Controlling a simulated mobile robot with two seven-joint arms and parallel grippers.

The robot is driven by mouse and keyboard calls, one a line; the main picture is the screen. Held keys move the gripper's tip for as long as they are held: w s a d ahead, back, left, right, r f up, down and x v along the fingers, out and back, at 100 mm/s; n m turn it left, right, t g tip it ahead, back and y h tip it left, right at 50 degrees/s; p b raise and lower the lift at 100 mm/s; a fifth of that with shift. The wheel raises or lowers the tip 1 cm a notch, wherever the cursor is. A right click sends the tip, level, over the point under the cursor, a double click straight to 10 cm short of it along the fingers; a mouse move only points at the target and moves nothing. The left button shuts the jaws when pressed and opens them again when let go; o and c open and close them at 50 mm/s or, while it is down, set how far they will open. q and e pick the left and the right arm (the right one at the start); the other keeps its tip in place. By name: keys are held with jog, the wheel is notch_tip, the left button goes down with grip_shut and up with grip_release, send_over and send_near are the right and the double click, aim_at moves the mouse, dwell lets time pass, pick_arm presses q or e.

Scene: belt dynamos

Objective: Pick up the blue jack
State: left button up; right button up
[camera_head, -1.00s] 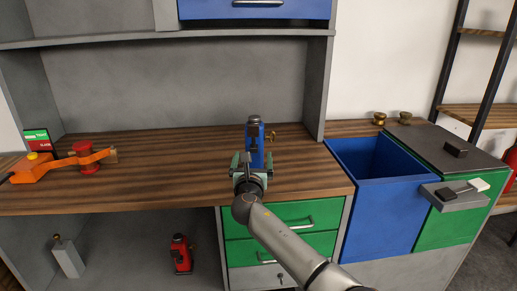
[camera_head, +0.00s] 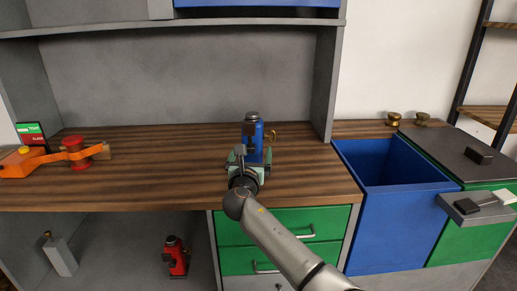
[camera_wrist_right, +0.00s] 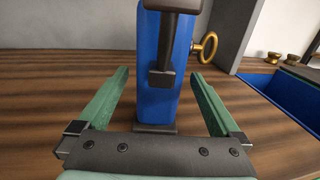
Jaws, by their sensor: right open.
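The blue jack (camera_head: 253,140) stands upright on the wooden worktop, with a dark top and a brass ring on its right side. My right gripper (camera_head: 247,160) is right in front of it. In the right wrist view the blue jack (camera_wrist_right: 158,75) stands between the two green fingers of my open right gripper (camera_wrist_right: 160,90), with a gap on each side. Its top is cut off in that view. My left gripper is not in view.
An orange tool with a red spool (camera_head: 75,157) lies on the worktop (camera_head: 150,185) at left. A red jack (camera_head: 175,257) stands on the lower shelf. An open blue bin (camera_head: 395,205) is at right, with brass knobs (camera_head: 394,118) behind it.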

jog(key=shift+w, duration=0.3)
jog(key=shift+s+r, duration=0.1)
jog(key=shift+c, duration=0.6)
grip_shut()
jog(key=shift+r, duration=0.3)
